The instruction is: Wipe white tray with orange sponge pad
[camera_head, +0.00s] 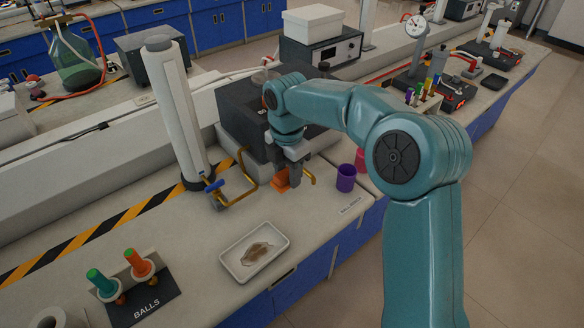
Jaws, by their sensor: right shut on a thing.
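A small white tray (233,263) lies on the bench near its front edge, with a brownish stain or smear (257,253) on its floor. My right gripper (289,178) points down over the bench, behind and to the right of the tray. It is shut on the orange sponge pad (281,181), which shows partly below and left of the fingers. I cannot tell whether the pad touches the bench. My left gripper does not show.
A purple cup (346,178) and a pink cup (361,160) stand right of the gripper. A brass pipe with a blue handle (214,186) and a white column (176,110) stand left of it. Green and orange-topped items (139,263) stand front left. Bench around the tray is clear.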

